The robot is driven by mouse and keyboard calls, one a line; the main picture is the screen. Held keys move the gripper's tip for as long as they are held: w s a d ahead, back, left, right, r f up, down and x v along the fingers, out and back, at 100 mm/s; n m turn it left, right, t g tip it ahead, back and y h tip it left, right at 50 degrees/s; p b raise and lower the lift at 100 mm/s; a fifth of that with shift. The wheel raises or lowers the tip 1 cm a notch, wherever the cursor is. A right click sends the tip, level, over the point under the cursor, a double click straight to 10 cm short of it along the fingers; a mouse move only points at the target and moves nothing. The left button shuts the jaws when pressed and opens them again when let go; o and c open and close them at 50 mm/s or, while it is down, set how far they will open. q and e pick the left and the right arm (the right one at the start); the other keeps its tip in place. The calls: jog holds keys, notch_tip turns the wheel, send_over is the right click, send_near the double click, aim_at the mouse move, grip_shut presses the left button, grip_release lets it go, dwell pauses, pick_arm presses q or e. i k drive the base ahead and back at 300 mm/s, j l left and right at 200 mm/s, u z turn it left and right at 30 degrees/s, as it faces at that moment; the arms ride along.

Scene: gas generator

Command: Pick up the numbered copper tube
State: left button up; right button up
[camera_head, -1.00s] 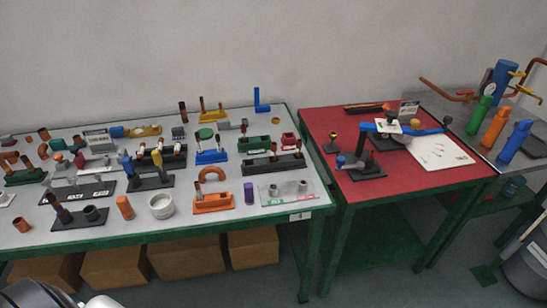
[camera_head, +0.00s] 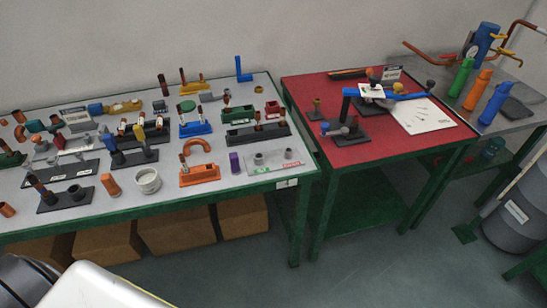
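Several copper-coloured tubes stand on the grey table (camera_head: 215,192). One short copper tube (camera_head: 110,185) stands near the front edge beside a white cup, and another (camera_head: 8,209) is at the far left. A darker upright tube (camera_head: 163,85) stands at the back. More brown tubes stand in small holders. I cannot read a number on any tube, so I cannot tell which is the numbered one. Neither gripper shows. Only a white and black part of my body is at the bottom left, apart from the table.
A white cup (camera_head: 148,181), an orange holder (camera_head: 198,174) and a clear plate (camera_head: 275,162) line the front edge. A red-topped table (camera_head: 350,152) stands to the right, with a grey bench (camera_head: 530,98) beyond. Cardboard boxes (camera_head: 178,229) sit underneath. A grey barrel (camera_head: 515,210) stands at right.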

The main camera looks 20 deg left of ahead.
aim_at(258, 114)
jog(key=u, duration=0.35)
jog(key=i+l+u, duration=0.15)
jog(key=u, duration=0.2)
jog(key=l+u, duration=0.1)
jog(key=u, duration=0.2)
